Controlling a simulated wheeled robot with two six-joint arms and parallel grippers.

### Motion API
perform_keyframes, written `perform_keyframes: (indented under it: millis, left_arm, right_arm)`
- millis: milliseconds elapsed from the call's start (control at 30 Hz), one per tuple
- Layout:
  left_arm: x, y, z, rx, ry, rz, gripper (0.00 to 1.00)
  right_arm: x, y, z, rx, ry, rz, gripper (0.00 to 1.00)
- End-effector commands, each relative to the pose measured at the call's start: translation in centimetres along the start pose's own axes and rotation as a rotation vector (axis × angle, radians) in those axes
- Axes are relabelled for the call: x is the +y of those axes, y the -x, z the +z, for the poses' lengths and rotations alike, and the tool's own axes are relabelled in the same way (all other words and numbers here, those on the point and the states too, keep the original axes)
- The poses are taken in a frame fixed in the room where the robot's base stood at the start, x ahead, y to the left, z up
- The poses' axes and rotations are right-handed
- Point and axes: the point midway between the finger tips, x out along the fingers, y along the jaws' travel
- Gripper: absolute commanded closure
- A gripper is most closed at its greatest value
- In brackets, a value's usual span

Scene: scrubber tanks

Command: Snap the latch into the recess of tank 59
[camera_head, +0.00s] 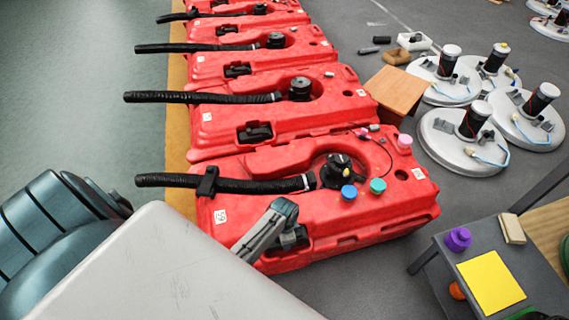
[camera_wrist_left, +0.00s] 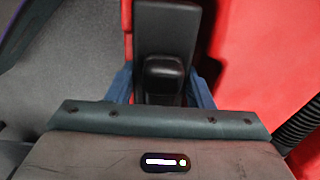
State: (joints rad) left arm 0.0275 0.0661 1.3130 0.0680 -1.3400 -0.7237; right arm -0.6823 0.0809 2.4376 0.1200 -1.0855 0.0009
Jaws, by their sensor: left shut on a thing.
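Tank 59 (camera_head: 330,215) is the nearest red tank in the head view, with a white number label at its left end. The black latch (camera_head: 292,238) is at the recess in the tank's front side, partly covered by my left gripper (camera_head: 284,230). In the left wrist view the latch (camera_wrist_left: 165,30) is a dark block between the blue fingers of my left gripper (camera_wrist_left: 162,88), which is shut on it. Red tank surface lies beside it there. I cannot tell whether the latch is fully seated. The recess is mostly hidden. My right gripper is not in view.
A black hose (camera_head: 240,186) and black cap (camera_head: 336,170) lie on the tank, with blue (camera_head: 349,192), teal (camera_head: 378,186) and pink (camera_head: 404,141) caps. More red tanks stand behind. A grey table (camera_head: 450,265) with a purple cap (camera_head: 458,239) is at lower right.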

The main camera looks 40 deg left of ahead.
Motion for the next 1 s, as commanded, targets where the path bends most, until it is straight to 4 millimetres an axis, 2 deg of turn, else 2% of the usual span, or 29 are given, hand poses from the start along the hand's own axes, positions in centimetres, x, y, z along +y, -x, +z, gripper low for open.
perform_keyframes:
  millis: [567,1000]
  left_arm:
    - [0.0,-0.2,0.0,0.000,0.000,0.000,0.81]
    - [0.0,-1.2,0.0,0.000,0.000,0.000,0.81]
  right_arm:
    - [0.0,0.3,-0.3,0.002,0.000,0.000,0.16]
    - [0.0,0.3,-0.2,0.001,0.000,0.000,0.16]
